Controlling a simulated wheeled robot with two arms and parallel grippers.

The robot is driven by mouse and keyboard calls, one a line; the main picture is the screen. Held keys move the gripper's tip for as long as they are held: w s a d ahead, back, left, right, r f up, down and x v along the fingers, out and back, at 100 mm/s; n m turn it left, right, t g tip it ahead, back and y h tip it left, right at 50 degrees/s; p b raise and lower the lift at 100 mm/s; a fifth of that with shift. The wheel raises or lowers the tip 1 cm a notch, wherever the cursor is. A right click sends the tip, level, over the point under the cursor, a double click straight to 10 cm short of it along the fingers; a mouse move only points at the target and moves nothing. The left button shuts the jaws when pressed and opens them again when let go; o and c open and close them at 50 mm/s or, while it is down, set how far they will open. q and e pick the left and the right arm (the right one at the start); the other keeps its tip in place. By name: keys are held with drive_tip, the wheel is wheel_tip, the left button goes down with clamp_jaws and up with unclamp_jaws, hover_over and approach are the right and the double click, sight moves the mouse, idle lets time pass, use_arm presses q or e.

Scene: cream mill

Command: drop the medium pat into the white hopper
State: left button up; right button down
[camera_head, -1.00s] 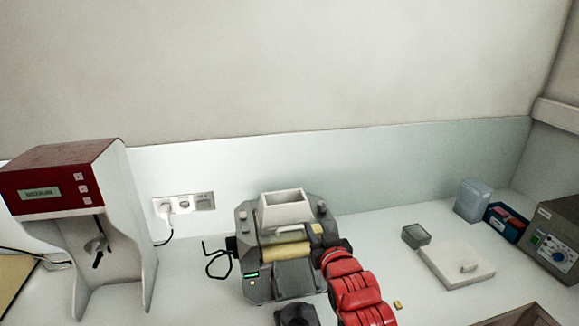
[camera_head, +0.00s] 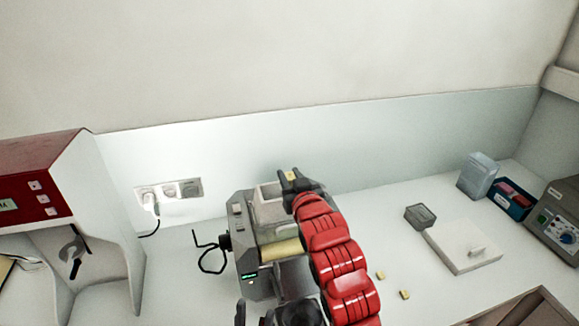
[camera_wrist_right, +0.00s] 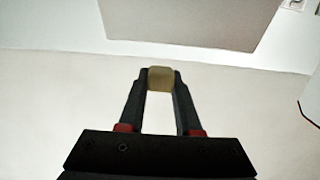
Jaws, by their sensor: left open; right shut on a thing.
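My right gripper (camera_head: 292,180) is up at the right side of the white hopper (camera_head: 267,205) on top of the grey mill (camera_head: 246,262). It is shut on a small yellow pat (camera_head: 291,176), seen between the fingertips in the right wrist view (camera_wrist_right: 160,78). The gripper hides the hopper's right part. I cannot tell whether the pat is directly over the opening. Two more yellow pats lie on the bench, one nearer the arm (camera_head: 380,275) and one further right (camera_head: 405,294). My left gripper (camera_head: 282,313) is open at the bottom edge, partly cut off, in front of the mill.
A yellow roller (camera_head: 281,250) lies below the hopper. A red-and-white machine (camera_head: 60,200) stands left. On the right are a small grey box (camera_head: 420,216), a white slab with a knob (camera_head: 463,246), a blue bin (camera_head: 509,199) and a grey dial box (camera_head: 555,229).

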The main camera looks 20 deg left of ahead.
drive_tip(key=f, duration=0.2)
drive_tip(key=shift+w+a+f, duration=0.1)
drive_tip(key=shift+w+f, duration=0.15)
drive_tip(key=shift+f, duration=0.2)
drive_tip(key=shift+s, duration=0.2)
drive_tip(key=c, duration=0.5)
unclamp_jaws()
drive_tip(key=shift+w, duration=0.1)
